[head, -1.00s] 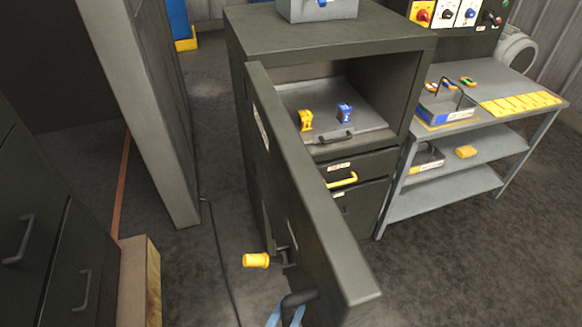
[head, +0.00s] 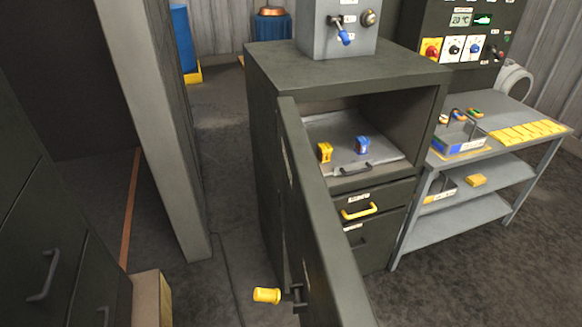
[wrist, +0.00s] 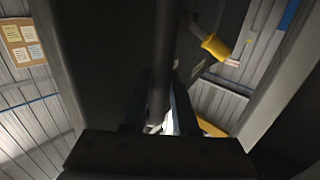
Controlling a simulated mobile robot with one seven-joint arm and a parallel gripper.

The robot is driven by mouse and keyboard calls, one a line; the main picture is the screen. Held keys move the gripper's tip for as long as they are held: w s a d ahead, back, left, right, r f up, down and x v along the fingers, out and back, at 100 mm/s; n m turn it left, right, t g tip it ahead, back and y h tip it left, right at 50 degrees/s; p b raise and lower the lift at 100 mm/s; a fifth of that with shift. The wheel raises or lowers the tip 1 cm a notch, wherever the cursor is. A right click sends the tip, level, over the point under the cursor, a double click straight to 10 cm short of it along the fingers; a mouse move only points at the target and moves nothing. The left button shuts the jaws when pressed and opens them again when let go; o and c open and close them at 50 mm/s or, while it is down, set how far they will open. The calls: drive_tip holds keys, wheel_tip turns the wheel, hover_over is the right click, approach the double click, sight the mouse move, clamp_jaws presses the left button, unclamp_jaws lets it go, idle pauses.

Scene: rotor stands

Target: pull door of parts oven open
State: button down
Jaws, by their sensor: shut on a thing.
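The parts oven (head: 345,70) is a dark grey cabinet at the centre of the head view. Its door (head: 325,225) stands wide open, seen nearly edge-on and reaching toward me. A yellow-gripped latch lever (head: 267,295) sticks out from the door's outer face. It also seems to show in the wrist view (wrist: 216,46). In the wrist view, my gripper (wrist: 161,105) is shut on the dark bar handle (wrist: 164,60) of the door, one finger on each side. The handle and my gripper are out of sight in the head view.
Inside the oven, a yellow part (head: 324,152) and a blue part (head: 362,145) sit on a grey tray (head: 345,135). A drawer with a yellow handle (head: 358,211) is below. A grey shelf bench (head: 500,170) stands right, a grey panel (head: 170,130) left. Floor is open between panel and oven.

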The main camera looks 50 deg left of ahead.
drive_tip(key=shift+a+r, duration=0.2)
drive_tip(key=shift+r, duration=0.15)
drive_tip(key=c, duration=1.1)
unclamp_jaws()
drive_tip(key=shift+w, duration=0.1)
drive_tip(key=o, duration=0.4)
drive_tip(key=shift+f, duration=0.25)
drive_tip(key=shift+f, duration=0.1)
drive_tip(key=b+v, duration=0.2)
drive_tip(key=v, duration=1.1)
